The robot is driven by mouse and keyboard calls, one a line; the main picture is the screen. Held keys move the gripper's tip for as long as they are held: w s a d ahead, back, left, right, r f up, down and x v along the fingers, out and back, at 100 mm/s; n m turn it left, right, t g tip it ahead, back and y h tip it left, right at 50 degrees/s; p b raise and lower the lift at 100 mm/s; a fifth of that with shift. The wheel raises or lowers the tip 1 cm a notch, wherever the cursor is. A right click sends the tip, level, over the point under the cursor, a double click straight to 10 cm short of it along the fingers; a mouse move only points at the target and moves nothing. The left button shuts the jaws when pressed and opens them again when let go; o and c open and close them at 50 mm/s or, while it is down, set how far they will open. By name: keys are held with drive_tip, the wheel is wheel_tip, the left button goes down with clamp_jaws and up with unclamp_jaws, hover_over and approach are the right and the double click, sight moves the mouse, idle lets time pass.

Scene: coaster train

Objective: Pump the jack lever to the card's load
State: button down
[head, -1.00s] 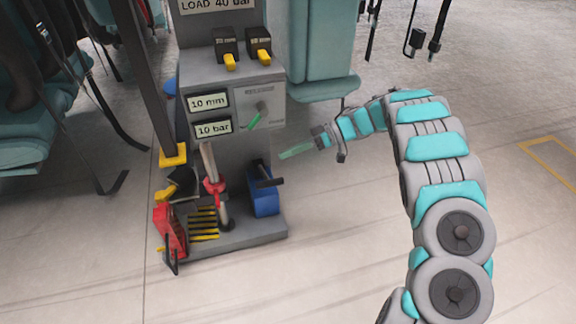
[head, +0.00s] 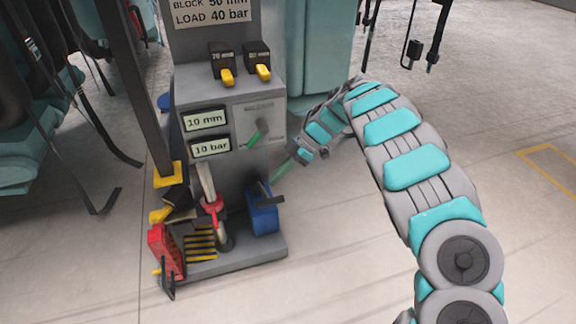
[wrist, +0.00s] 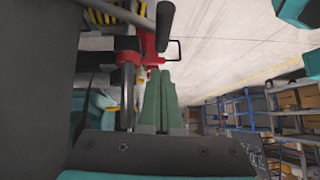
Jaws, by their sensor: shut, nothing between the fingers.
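The card (head: 210,12) on the grey stand reads BLOCK 50 mm, LOAD 40 bar. Two displays read 10 mm (head: 206,120) and 10 bar (head: 211,147). A pale upright lever (head: 206,180) with a red collar (head: 213,205) rises from the stand's base; I cannot tell for sure that it is the jack lever. A blue box (head: 264,220) with a black handle stands right of it. My gripper (head: 281,172) is shut and empty, with green fingers, right of the stand and above the blue box. Its fingers also show in the wrist view (wrist: 160,103), beside a metal rod (wrist: 128,95).
A small green lever (head: 255,134) sits on the panel. Two yellow-tipped switches (head: 227,77) are above the displays. A red part (head: 164,252) and yellow-striped steps (head: 200,243) are at the base. A dark post (head: 127,90) stands left. Floor at right is clear.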

sight(270, 200)
drive_tip(key=shift+s+a+f, duration=0.1)
drive_tip(key=shift+s+f, duration=0.05)
drive_tip(key=shift+f, duration=0.7)
drive_tip(key=shift+s+a+f, duration=0.1)
drive_tip(key=shift+a+f, duration=0.05)
drive_tip(key=shift+f, duration=0.65)
drive_tip(key=shift+s+a+f, duration=0.1)
drive_tip(key=shift+s+f, duration=0.05)
drive_tip(key=shift+f, duration=0.7)
drive_tip(key=shift+s+f, duration=0.25)
drive_tip(key=shift+f, duration=0.45)
drive_tip(key=shift+r, duration=0.2)
